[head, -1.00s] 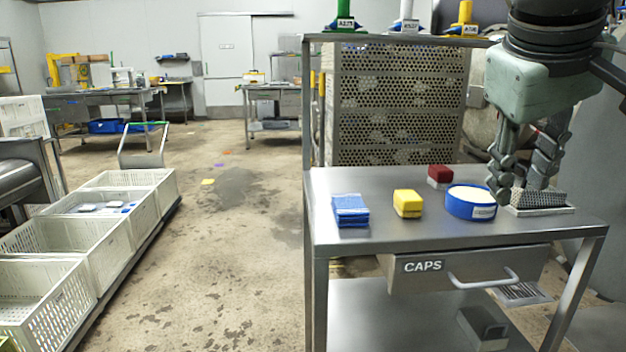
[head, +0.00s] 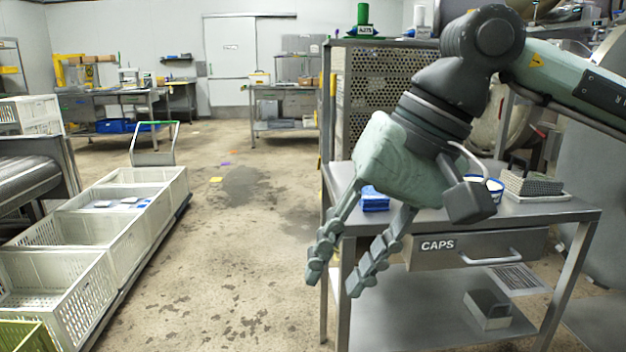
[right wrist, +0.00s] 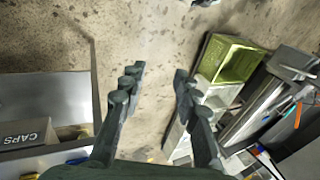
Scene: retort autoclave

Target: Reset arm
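My right gripper (head: 334,285) is open and empty. Its two fingers point down and left, in front of the left edge of the steel cart (head: 450,225). In the right wrist view the spread fingers (right wrist: 158,72) have only floor between them. My left gripper does not show in the head view. A blue stack (head: 375,200) on the cart is partly hidden behind my right gripper. The blue round tub (head: 495,188) is mostly hidden by my arm. The yellow and red blocks are hidden.
The cart has a drawer marked CAPS (head: 470,250) and a lower shelf with a grey box (head: 488,309). White crates (head: 110,245) stand in a row at left.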

